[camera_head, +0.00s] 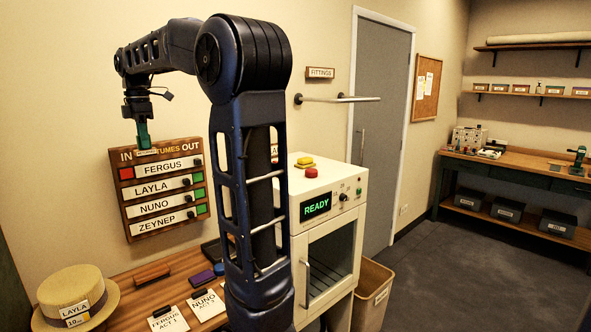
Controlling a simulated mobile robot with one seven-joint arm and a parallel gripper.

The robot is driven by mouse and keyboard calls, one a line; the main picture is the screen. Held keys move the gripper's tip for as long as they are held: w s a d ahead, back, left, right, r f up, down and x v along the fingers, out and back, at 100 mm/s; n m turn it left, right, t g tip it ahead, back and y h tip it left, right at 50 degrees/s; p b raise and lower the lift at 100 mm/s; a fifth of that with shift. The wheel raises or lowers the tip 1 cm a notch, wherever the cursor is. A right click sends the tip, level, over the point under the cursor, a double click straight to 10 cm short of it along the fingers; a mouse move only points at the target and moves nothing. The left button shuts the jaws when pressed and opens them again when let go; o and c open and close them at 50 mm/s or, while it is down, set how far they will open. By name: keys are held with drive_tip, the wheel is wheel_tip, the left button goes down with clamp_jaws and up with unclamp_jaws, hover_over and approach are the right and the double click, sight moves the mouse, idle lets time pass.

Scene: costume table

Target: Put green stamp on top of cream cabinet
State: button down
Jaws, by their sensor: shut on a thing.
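My gripper (139,122) is at the upper left, in front of the top edge of the wall board. It is shut on the green stamp (143,135), which hangs upright below it. A small pale label at the stamp's lower end covers part of the board's title. The cream cabinet (338,188) stands right of centre, behind and beside my arm. It has a lit READY display and a glass-fronted door. On its top are a yellow object (304,161) and a red button-like knob (311,172). My arm hides the cabinet's left part.
The name board (131,212) hangs behind my gripper. A rail (345,99) juts from the wall above the cabinet. A bin (373,292) stands right of it.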

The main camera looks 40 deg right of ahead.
drive_tip(key=r, duration=0.9)
drive_tip(key=shift+w+d, duration=0.3)
drive_tip(key=shift+d, duration=0.1)
drive_tip(key=w+d+r+m, duration=0.1)
drive_tip(key=w+d+m, duration=0.2)
drive_tip(key=w+d, duration=0.35)
drive_tip(key=w+d+r+m, duration=0.1)
drive_tip(key=w+d+m, duration=0.25)
drive_tip(key=d, duration=0.65)
drive_tip(key=w+d+f+m, duration=0.15)
drive_tip(key=d+m, duration=0.45)
drive_tip(key=d, duration=1.1)
drive_tip(key=d+f+m, duration=0.2)
drive_tip(key=d+m, duration=0.4)
drive_tip(key=d, duration=1.1)
drive_tip(key=shift+n, duration=0.25)
drive_tip(key=f, duration=2.3)
drive_tip(key=shift+w+d+f, duration=0.1)
drive_tip(key=shift+w+f, duration=0.1)
drive_tip(key=shift+f, duration=0.2)
drive_tip(key=shift+f, duration=0.15)
drive_tip(key=c, duration=1.5)
unclamp_jaws()
drive_tip(key=shift+c, duration=0.2)
drive_tip(key=shift+o, duration=0.9)
